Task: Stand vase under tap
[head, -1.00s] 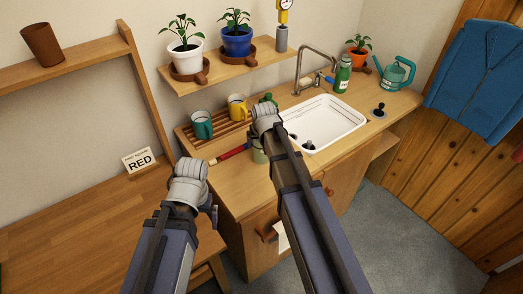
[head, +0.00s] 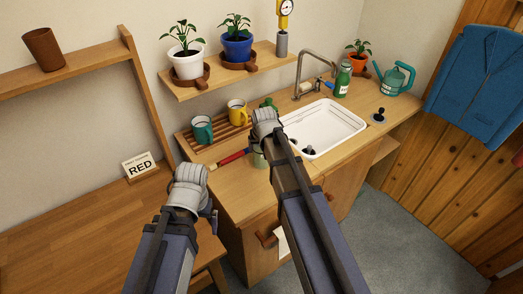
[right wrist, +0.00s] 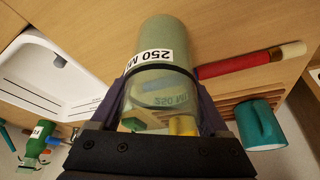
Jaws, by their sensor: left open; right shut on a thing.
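The vase (right wrist: 165,55) is a pale green, see-through cylinder with a white "250 ML" label. My right gripper (right wrist: 165,105) is shut around it in the right wrist view. In the head view only a bit of the vase (head: 259,158) shows beside my right wrist, which hides the fingers. It is over the counter left of the sink, and I cannot tell if it touches the wood. The grey tap (head: 312,68) arches at the back of the white sink (head: 343,120), right of and behind the vase. My left gripper (head: 213,215) is open and empty, near the counter's left front corner.
A red-handled tool (head: 232,158) lies close to the vase. A teal mug (head: 202,130) and a yellow mug (head: 237,112) stand on a slatted rack behind. A green bottle (head: 343,79) is right of the tap. The shelf with potted plants overhangs the rack.

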